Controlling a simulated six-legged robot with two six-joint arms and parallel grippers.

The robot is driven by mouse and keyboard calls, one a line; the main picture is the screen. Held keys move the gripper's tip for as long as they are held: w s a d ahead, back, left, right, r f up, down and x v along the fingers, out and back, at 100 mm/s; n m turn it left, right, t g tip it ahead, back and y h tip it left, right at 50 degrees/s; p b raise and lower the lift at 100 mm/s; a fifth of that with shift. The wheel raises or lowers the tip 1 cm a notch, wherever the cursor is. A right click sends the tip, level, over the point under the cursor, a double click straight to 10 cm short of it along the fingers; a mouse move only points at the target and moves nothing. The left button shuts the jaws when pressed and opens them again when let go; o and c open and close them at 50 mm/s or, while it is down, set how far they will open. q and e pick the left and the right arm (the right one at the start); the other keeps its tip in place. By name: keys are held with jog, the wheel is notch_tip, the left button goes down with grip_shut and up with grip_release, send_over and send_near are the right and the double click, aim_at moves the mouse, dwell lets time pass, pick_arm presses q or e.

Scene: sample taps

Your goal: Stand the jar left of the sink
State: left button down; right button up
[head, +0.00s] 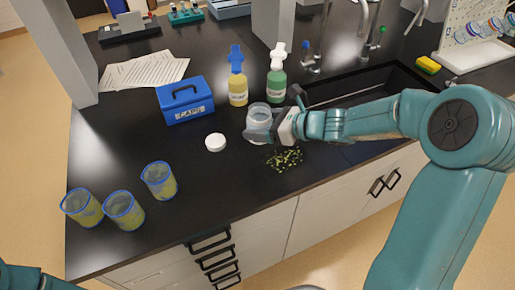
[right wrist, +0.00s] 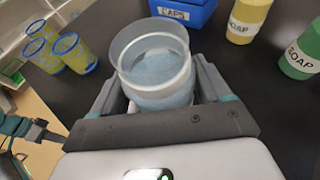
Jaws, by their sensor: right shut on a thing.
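The jar (head: 259,116) is clear, open at the top, with pale bluish contents. My right gripper (head: 283,127) is shut on it from the right in the head view. The jar (right wrist: 153,62) looks roughly upright between the fingers in the right wrist view. It is over the black counter, left of the dark sink (head: 350,84); I cannot tell whether its base touches the counter. A teal and dark part at the left edge of the right wrist view seems to be my left gripper (right wrist: 45,133); its fingers are unclear.
A white lid (head: 215,142) lies left of the jar, and greenish crumbs (head: 284,158) lie in front. A blue CAPS box (head: 185,100), yellow soap bottle (head: 238,88) and green soap bottle (head: 276,84) stand behind. Blue-rimmed cups (head: 124,209) stand at front left. Counter between is clear.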

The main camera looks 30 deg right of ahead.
notch_tip(320, 180, down, 8)
jog(key=shift+s+a+f, duration=0.1)
jog(key=shift+f+b, duration=0.25)
jog(key=shift+b, duration=0.05)
jog(key=shift+w+f, duration=0.2)
jog(key=shift+s+f+b, duration=0.1)
jog(key=shift+s+b, duration=0.1)
jog(key=shift+b, duration=0.1)
jog(key=o, duration=1)
jog(key=shift+w, duration=0.2)
jog(key=shift+s+r+p, duration=0.15)
jog(key=shift+r+p, duration=0.25)
jog(key=shift+p, duration=0.05)
jog(key=v, duration=1.1)
jog(key=shift+s+d+b, duration=0.15)
jog(key=shift+d+b, duration=0.15)
jog(key=shift+s, duration=0.2)
